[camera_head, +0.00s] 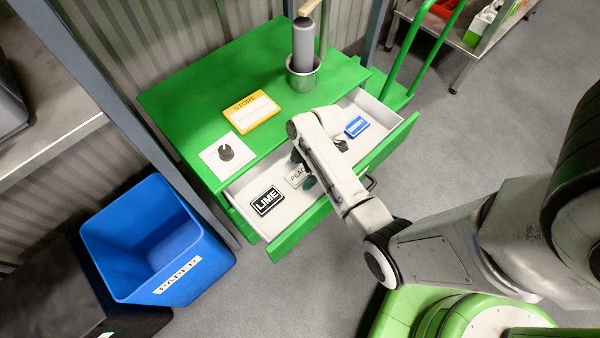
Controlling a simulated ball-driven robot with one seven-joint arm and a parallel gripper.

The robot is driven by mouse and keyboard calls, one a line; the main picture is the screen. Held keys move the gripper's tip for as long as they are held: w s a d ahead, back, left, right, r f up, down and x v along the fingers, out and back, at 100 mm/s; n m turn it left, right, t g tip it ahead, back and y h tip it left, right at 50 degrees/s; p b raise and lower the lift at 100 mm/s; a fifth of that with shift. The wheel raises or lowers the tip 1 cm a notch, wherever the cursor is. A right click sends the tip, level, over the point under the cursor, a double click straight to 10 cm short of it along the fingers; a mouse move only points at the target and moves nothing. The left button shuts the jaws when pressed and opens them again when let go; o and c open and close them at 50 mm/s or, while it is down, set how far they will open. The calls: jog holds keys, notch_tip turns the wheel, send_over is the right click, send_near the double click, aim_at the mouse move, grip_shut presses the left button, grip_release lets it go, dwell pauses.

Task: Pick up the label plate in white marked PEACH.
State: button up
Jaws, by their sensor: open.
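The white PEACH label plate (296,176) lies in the open drawer (237,192) of the green cabinet. Its right part is hidden by my gripper. My gripper (304,170) is over the drawer, right at the plate in the picture, with dark fingertips on either side of the plate's visible edge. It is open. I cannot tell whether the fingers touch the plate. A black LIME plate (267,200) lies to the left in the same drawer.
A blue item (356,127) lies at the drawer's right end. A blue PAPER bin (150,240) stands left.

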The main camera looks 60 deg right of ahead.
jog(key=shift+c, duration=0.5)
jog(key=c, duration=1.2)
jog(key=shift+r, duration=0.1)
jog(key=shift+c, duration=0.2)
